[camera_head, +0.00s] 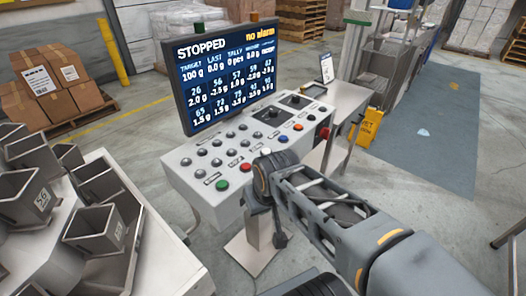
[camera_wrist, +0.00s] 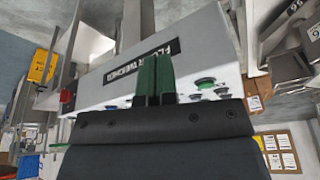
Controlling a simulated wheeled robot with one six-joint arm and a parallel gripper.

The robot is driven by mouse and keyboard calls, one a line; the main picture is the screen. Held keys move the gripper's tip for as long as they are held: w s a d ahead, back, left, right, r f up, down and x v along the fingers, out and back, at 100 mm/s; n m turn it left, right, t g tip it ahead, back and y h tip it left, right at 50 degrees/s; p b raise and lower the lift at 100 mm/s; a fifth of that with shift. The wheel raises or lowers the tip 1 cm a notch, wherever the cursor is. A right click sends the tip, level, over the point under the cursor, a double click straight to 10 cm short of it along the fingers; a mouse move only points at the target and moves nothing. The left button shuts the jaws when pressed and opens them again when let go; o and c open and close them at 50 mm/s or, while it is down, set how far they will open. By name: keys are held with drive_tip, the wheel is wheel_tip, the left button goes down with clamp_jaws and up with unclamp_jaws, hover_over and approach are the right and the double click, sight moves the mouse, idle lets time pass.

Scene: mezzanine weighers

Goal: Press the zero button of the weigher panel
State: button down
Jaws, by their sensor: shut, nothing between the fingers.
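The weigher panel (camera_head: 190,180) is a pale sloping console with rows of grey knobs and a front row of coloured buttons. Labels are too small to read, so I cannot tell which is zero. My gripper (camera_wrist: 155,78) is shut and empty, its green fingers side by side at the panel's front edge. In the wrist view the green button (camera_wrist: 205,83) is right of the fingers. Contact cannot be told; my wrist hides part of the front row.
A screen (camera_head: 225,75) behind the buttons reads STOPPED and no alarm. A red knob (camera_head: 325,133) is at the panel's right end. Metal weigh buckets (camera_head: 100,230) stand left. A yellow floor sign (camera_head: 369,127) stands right, beside open floor.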

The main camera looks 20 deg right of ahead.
drive_tip(key=w+d+r+m+y+p, duration=0.2)
drive_tip(key=w+r+m+y+p, duration=0.1)
drive_tip(key=w+r+m+p, duration=0.5)
drive_tip(key=r+m+t+y+p, duration=0.2)
drive_tip(key=m+t+p, duration=0.15)
drive_tip(key=m, duration=0.85)
hover_over(266, 151)
drive_tip(key=shift+f+b, duration=0.2)
drive_tip(key=shift+b, duration=0.1)
drive_tip(key=shift+s, duration=0.1)
wheel_tip(266, 151, down, 9)
drive_tip(key=b, duration=0.7)
drive_tip(key=shift+r, duration=0.1)
drive_tip(key=shift+f+b, duration=0.4)
drive_tip(key=shift+b, duration=0.1)
